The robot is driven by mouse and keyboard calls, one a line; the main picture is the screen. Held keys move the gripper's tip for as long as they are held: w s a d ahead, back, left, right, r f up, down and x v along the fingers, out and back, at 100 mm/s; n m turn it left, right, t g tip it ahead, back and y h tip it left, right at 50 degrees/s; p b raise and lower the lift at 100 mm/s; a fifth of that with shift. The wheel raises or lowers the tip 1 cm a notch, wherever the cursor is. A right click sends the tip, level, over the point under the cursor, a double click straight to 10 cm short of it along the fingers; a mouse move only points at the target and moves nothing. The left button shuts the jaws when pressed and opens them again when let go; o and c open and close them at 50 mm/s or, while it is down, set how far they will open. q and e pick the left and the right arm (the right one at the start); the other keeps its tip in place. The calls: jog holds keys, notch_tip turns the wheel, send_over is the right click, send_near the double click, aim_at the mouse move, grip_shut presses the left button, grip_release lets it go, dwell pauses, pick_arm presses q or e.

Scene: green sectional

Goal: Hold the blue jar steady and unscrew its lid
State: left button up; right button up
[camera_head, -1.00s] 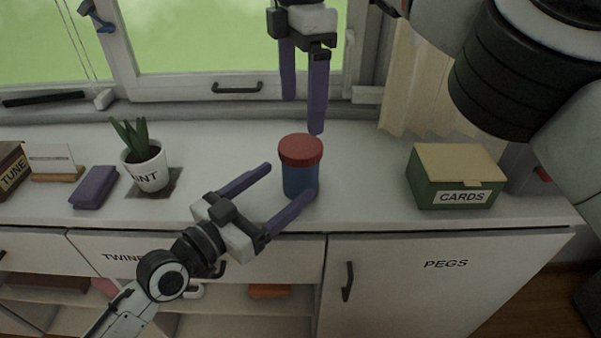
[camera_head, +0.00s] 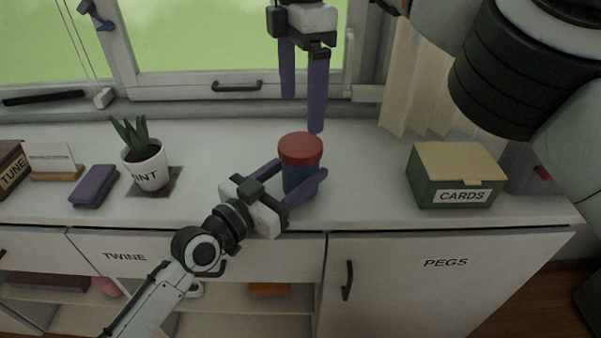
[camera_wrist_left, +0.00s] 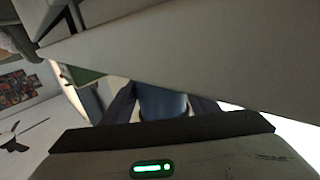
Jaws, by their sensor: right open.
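The blue jar (camera_head: 294,178) with its red lid (camera_head: 300,148) stands upright on the white counter. My left gripper (camera_head: 304,174) reaches in from the lower left, low on the jar, with one purple finger on each side of the body. The left wrist view shows the blue body (camera_wrist_left: 162,104) between the fingers; whether both press on it I cannot tell. My right gripper (camera_head: 302,112) hangs from above, open and empty, fingers pointing down, its tips in view above and behind the lid. The far side of the jar is hidden.
A green cards box (camera_head: 452,178) stands to the right. A potted plant (camera_head: 147,166) and a purple block (camera_head: 94,186) stand to the left. The window (camera_head: 230,50) is behind. The counter between jar and cards box is clear; its front edge is close to the jar.

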aim_at(300, 144)
pick_arm(q)
jog(key=c, duration=0.7)
grip_shut()
pick_arm(e)
jog(key=m, duration=0.4)
jog(key=shift+m, duration=0.3)
jog(key=m, duration=0.4)
jog(key=shift+f, duration=4)
